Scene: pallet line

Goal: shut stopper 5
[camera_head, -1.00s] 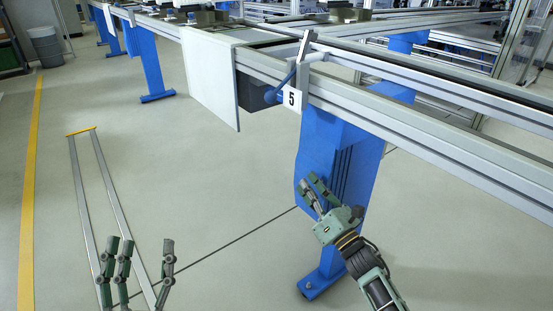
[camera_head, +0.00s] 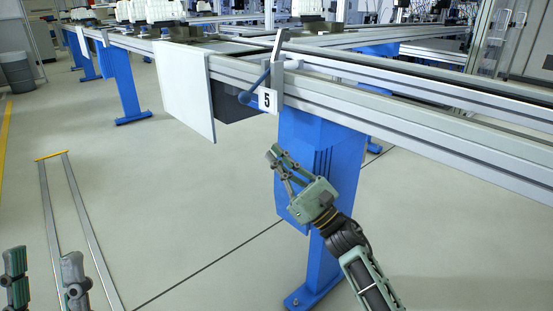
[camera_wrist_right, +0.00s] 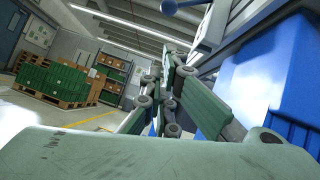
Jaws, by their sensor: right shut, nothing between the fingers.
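Stopper 5 is on the near rail of the conveyor, with a grey upright bar (camera_head: 279,45) and a blue lever (camera_head: 254,88) that slants down to the left. The white number plate 5 (camera_head: 267,100) hangs beside it. My right gripper (camera_head: 274,155) is below the plate, in front of the blue leg, apart from the lever. Its fingers are shut and empty, also in the right wrist view (camera_wrist_right: 168,75). The blue lever's round end (camera_wrist_right: 170,6) shows at the top of that view. My left gripper (camera_head: 45,280) is at the lower left, its fingers spread apart and empty, partly cut off.
The conveyor rail (camera_head: 400,125) runs across to the right above my right arm. A blue support leg (camera_head: 320,165) stands just behind my right gripper. A white panel (camera_head: 184,90) hangs left of the stopper. The floor at the left is mostly clear.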

